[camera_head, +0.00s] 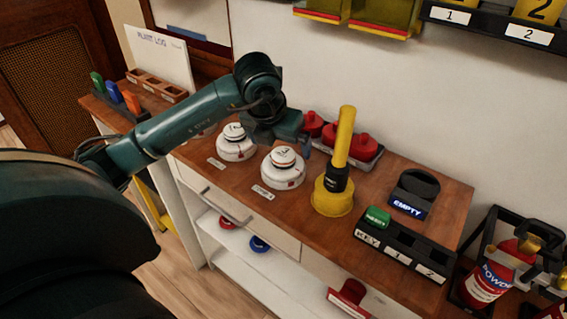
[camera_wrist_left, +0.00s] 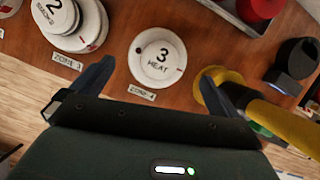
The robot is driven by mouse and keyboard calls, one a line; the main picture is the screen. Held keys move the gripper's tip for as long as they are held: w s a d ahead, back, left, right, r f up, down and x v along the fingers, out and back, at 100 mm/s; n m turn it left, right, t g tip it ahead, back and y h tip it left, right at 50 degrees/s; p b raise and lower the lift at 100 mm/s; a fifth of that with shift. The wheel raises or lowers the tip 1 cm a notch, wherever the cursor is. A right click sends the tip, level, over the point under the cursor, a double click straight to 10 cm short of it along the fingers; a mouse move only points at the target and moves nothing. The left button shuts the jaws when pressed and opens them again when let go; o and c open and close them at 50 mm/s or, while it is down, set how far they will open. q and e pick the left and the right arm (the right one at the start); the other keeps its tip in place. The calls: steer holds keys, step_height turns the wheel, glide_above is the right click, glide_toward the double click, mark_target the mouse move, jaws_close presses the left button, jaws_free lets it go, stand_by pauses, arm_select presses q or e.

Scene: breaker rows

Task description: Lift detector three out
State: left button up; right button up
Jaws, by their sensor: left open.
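Detector three (camera_wrist_left: 157,58), a round white unit marked "3 HEAT", sits on a white base on the wooden counter. My left gripper (camera_head: 303,140) is open and empty above and behind detector three. In the left wrist view its fingers (camera_wrist_left: 157,72) lie either side of the detector, apart from it. My right gripper is not in view.
A yellow upright tool (camera_head: 334,195) stands just right of detector three. Behind are red units in a grey tray (camera_head: 368,163). Further right are a black holder marked "EMPTY" (camera_head: 408,208) and a key rack (camera_head: 390,246) with a green item.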

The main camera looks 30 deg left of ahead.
mark_target(283, 153)
arm_select(q)
steer(key=shift+p+x, duration=0.45)
steer(key=shift+x, duration=2.55)
steer(key=shift+c, duration=0.4)
steer(key=c, duration=0.8)
